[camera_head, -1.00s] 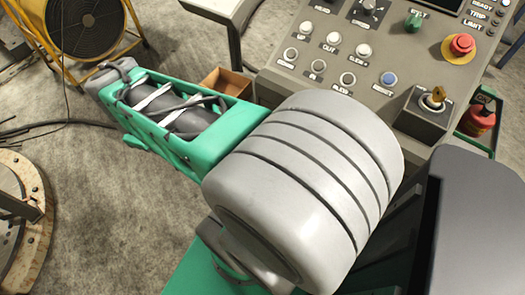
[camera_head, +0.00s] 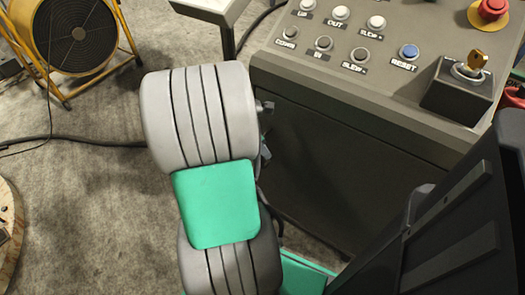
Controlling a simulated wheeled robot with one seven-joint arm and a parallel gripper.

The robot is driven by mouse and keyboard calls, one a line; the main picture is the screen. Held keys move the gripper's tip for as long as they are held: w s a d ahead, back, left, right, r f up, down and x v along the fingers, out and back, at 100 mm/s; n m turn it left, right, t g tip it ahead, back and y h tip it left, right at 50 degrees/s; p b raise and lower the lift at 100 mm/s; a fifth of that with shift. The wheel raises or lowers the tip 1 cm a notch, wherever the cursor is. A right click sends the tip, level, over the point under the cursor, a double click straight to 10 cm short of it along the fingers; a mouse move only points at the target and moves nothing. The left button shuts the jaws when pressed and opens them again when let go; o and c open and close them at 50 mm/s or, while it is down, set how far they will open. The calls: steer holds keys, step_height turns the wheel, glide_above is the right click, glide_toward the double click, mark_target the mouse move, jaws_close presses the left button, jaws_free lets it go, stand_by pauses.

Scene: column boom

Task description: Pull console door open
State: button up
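The console (camera_head: 345,75) stands at the upper right with its sloped button panel on top. Its dark front (camera_head: 335,165) faces me below the panel; I take this to be where the door is, but no handle or door seam is clear, and I cannot tell whether it is ajar. My grey and green arm links stand in front of the console's left side and hide that edge. Small dark parts of my arm show just past the links, against the console's left edge. My gripper's fingers are hidden behind the arm.
A yellow-framed fan (camera_head: 75,38) stands at the upper left. A round wooden piece (camera_head: 8,225) lies at the left edge. A cable (camera_head: 90,143) runs over the concrete floor (camera_head: 85,210). A pale table edge (camera_head: 215,10) is left of the console. The left floor is mostly clear.

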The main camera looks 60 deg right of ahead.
jaws_close()
stand_by(0.3)
stand_by(1.2)
